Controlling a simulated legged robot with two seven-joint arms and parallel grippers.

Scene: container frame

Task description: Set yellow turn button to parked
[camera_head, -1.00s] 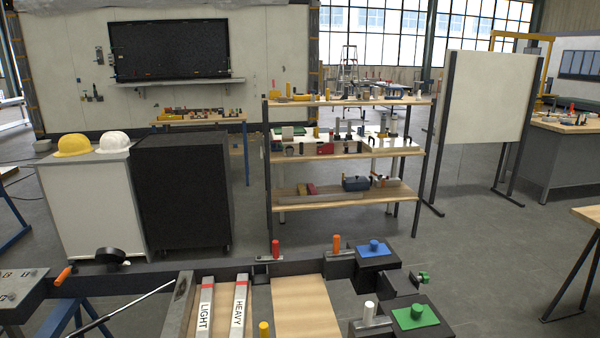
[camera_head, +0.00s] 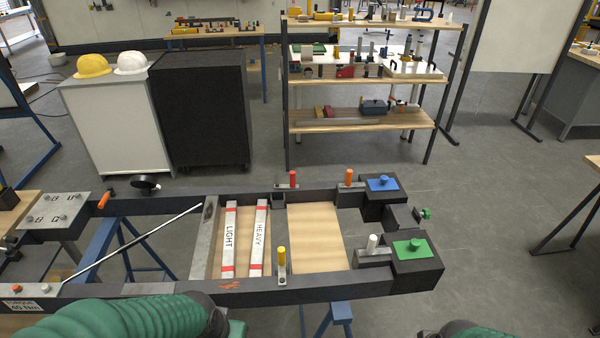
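The yellow turn button (camera_head: 281,256) is a small upright cylinder on a metal plate, on the near beam of the dark frame, just right of the HEAVY bar. The dark frame (camera_head: 350,291) lies across the view in front of me. My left arm comes in at the bottom left as a green sleeve with a dark end near the near beam; its gripper fingers are not visible. A small part of my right arm shows at the bottom right edge; its gripper is out of view.
Red (camera_head: 292,179), orange (camera_head: 348,177) and white (camera_head: 373,243) buttons stand on the frame. Blue (camera_head: 382,184) and green (camera_head: 415,246) plates sit at its right corners. LIGHT (camera_head: 229,240) and HEAVY (camera_head: 260,238) bars lie inside.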

